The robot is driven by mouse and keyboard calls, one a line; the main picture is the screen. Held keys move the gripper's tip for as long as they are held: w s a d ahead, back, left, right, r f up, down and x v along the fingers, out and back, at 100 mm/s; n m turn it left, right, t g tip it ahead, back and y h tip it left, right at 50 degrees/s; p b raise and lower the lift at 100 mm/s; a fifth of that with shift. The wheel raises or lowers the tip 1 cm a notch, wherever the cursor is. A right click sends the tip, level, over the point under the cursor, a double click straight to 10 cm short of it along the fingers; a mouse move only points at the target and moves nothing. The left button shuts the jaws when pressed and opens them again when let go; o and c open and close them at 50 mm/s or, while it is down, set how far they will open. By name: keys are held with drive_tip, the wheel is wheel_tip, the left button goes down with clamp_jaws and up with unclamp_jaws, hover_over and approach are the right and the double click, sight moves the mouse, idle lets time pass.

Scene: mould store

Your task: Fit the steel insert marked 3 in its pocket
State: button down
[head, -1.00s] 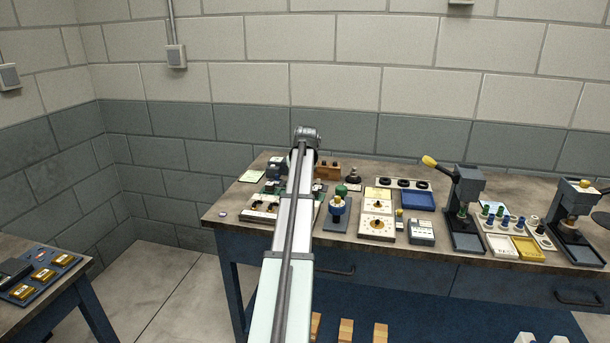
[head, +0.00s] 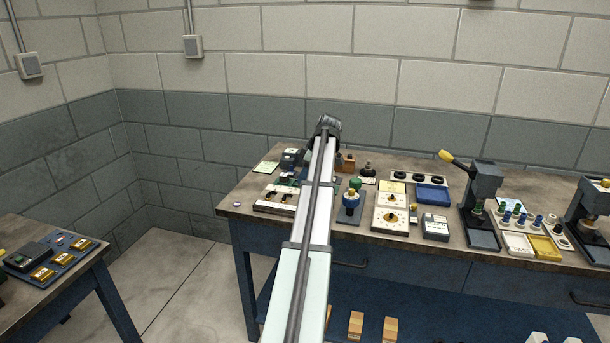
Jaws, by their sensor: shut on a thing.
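My arm reaches from the bottom of the head view up over the back bench and covers part of it. My gripper is not visible; the arm's far end is a grey joint above the bench. I cannot make out a steel insert marked 3, or any number, at this size. I cannot tell which pocket is meant. Blue plate (head: 73,258) on the left bench carries several gold-coloured blocks (head: 60,258) and a dark box (head: 27,257).
The back bench (head: 405,257) holds a pale tray with dark parts (head: 272,207), a blue-and-green stand (head: 350,202), dial boards (head: 391,219), a blue tray (head: 432,193) and a lever press (head: 483,205). Open floor (head: 180,270) lies between the benches.

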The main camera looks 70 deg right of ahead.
drive_tip(key=shift+f, duration=0.15)
drive_tip(key=shift+f, duration=2.4)
drive_tip(key=shift+f, duration=0.75)
idle(0.7)
drive_tip(key=shift+r, duration=0.25)
idle(3.5)
